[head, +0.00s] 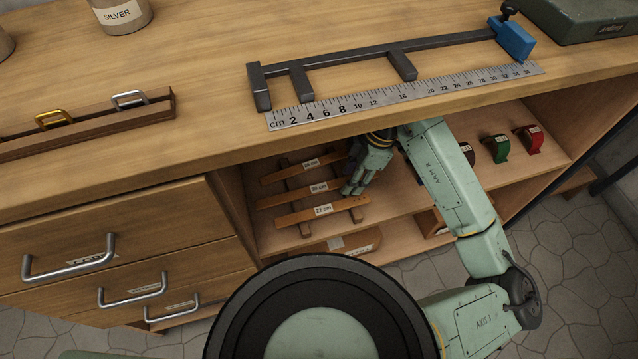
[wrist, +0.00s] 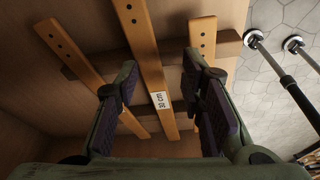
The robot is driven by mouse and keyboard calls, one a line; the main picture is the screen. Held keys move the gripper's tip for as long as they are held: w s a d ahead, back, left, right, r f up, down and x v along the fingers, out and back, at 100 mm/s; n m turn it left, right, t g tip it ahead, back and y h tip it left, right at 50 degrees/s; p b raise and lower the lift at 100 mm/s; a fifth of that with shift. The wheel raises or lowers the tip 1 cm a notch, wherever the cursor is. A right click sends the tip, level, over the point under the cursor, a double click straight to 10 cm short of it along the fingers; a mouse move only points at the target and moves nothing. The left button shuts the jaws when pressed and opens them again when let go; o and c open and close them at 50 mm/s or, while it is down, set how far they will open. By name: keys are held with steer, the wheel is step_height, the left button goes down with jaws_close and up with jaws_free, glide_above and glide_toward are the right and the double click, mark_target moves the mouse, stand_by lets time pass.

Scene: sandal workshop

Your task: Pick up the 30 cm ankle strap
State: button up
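The 30 cm ankle strap (head: 285,197) is a flat tan leather strip with a white label, the middle of three on a dark wooden rack in the open shelf under the bench. In the wrist view the same strap (wrist: 146,58) runs lengthwise between my fingers, its 30 cm label upside down. My gripper (head: 352,188) is at the right end of the straps in the head view and hides part of them. In the wrist view my gripper (wrist: 160,85) is open, one finger on each side of the strap, with gaps showing.
The upper strap (head: 285,174) and the 22 cm strap (head: 300,217) lie on either side, close to my fingers. The bench top (head: 215,65) overhangs the shelf. A ruler (head: 400,97) lies on the bench. Red (head: 529,139) and green (head: 496,148) pieces stand at the shelf's right.

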mark_target(319, 187)
steer(key=a, duration=0.2)
steer(key=a+p, duration=0.1)
steer(key=a, duration=0.3)
steer(key=shift+s+a+f+p, duration=0.2)
steer(key=shift+s+a+p, duration=0.05)
steer(key=shift+s+p, duration=0.15)
steer(key=shift+f, duration=0.45)
steer(key=c, duration=0.7)
